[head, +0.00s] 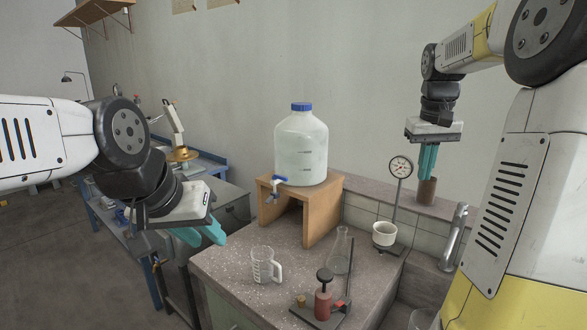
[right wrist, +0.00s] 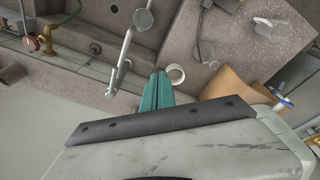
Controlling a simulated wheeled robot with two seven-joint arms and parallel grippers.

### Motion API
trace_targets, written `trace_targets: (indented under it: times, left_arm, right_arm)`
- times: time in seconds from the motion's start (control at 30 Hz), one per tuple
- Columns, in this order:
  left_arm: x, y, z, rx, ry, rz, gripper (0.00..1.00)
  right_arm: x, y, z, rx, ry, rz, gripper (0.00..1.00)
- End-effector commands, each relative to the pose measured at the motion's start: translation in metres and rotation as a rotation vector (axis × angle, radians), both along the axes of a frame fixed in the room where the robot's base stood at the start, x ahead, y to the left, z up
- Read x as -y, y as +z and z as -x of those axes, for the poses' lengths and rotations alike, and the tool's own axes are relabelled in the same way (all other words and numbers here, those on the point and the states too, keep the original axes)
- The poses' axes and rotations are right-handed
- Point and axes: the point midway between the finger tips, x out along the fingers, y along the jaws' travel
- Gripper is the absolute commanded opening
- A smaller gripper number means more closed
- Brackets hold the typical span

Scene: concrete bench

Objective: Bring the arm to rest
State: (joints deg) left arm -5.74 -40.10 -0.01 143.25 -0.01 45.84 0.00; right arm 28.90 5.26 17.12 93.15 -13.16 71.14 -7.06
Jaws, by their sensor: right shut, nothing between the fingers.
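My right gripper (head: 428,172) hangs fingers-down at the upper right in the head view. Its teal fingers are together with nothing between them; they also show side by side in the right wrist view (right wrist: 161,76). In the head view the fingertips overlap a brown cylinder (head: 427,191) on the back ledge, but in the right wrist view the brown cylinder (right wrist: 12,74) is well to the side, apart from them. My left gripper (head: 212,236) is at the left front of the bench, tilted, its teal fingers partly hidden by its body. I cannot tell its opening.
A large blue-capped bottle (head: 302,150) stands on a wooden stand (head: 325,203).

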Motion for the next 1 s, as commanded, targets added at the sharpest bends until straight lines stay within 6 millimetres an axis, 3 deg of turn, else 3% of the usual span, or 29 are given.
trace_targets:
  times: [0.03,0.1,0.23,0.4,0.5,0.63,1.0]
  left_arm:
    - [0.0,0.0,0.0,0.0,0.0,0.0,0.32]
    - [0.0,0.0,0.0,0.0,0.0,0.0,0.32]
    - [0.0,0.0,0.0,0.0,0.0,0.0,0.32]
    - [0.0,0.0,0.0,0.0,0.0,0.0,0.32]
    - [0.0,0.0,0.0,0.0,0.0,0.0,0.32]
    - [0.0,0.0,0.0,0.0,0.0,0.0,0.32]
    - [0.0,0.0,0.0,0.0,0.0,0.0,0.32]
  right_arm:
    - [-0.026,0.009,0.017,0.036,0.023,0.009,0.0]
    - [-0.057,0.013,0.039,0.085,0.047,0.005,0.0]
    - [-0.105,0.013,0.086,0.184,0.077,-0.027,0.0]
    - [-0.151,-0.005,0.146,0.305,0.108,-0.109,0.0]
    - [-0.168,-0.019,0.172,0.356,0.119,-0.163,0.0]
    - [-0.181,-0.032,0.192,0.393,0.126,-0.212,0.0]
    - [-0.185,-0.038,0.199,0.403,0.127,-0.229,0.0]
